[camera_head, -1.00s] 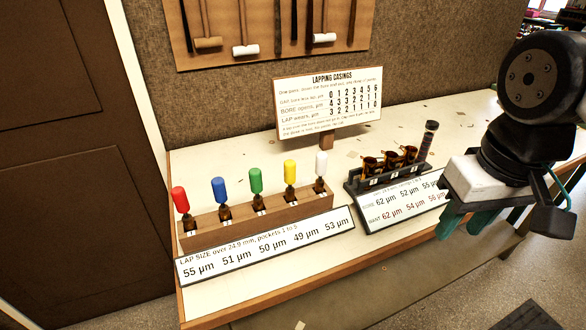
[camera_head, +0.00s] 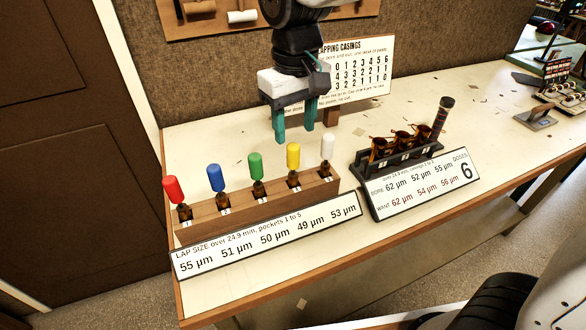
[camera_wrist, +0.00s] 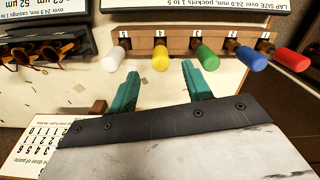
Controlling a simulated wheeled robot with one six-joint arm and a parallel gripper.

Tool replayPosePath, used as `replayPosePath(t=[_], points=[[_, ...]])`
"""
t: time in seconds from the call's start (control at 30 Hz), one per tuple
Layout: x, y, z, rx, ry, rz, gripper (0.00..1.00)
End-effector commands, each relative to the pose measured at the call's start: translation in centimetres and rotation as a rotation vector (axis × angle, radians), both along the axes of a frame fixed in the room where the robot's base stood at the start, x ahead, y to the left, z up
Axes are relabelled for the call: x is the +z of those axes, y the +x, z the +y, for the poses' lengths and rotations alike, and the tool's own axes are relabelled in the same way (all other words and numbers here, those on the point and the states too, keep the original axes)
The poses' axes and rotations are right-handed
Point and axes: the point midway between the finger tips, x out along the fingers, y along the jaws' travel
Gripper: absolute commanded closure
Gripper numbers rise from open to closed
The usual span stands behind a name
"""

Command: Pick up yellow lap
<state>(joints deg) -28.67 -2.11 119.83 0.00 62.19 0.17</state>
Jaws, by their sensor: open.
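The yellow lap (camera_head: 293,157) stands upright in the fourth pocket of a wooden rack (camera_head: 255,209), its yellow handle up. It also shows in the wrist view (camera_wrist: 160,57), between the white lap (camera_wrist: 113,59) and the green lap (camera_wrist: 207,57). My gripper (camera_head: 295,138) is open and empty, with teal fingers pointing down, above and behind the rack near the yellow lap. In the wrist view my gripper (camera_wrist: 160,85) has its fingertips spread below the yellow handle in the picture, not touching it.
Red (camera_head: 173,190) and blue (camera_head: 216,178) laps share the rack. A label strip (camera_head: 265,237) lies before it. A dark holder with brass casings (camera_head: 402,145) and a dark-handled tool (camera_head: 441,118) stands right. The lapping sign (camera_head: 365,75) is behind my gripper.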

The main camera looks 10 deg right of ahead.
Motion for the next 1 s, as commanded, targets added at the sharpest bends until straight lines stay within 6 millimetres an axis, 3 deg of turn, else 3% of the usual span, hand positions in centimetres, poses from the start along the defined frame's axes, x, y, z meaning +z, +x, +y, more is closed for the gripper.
replayPosePath(t=[0.6,0.9,1.0], points=[[-7.4,0.7,0.3,0.008,-0.002,0.004,0.51],[-7.9,0.7,0.3,0.008,-0.001,0.002,0.51],[-7.9,0.7,0.3,0.007,-0.001,0.002,0.76]])
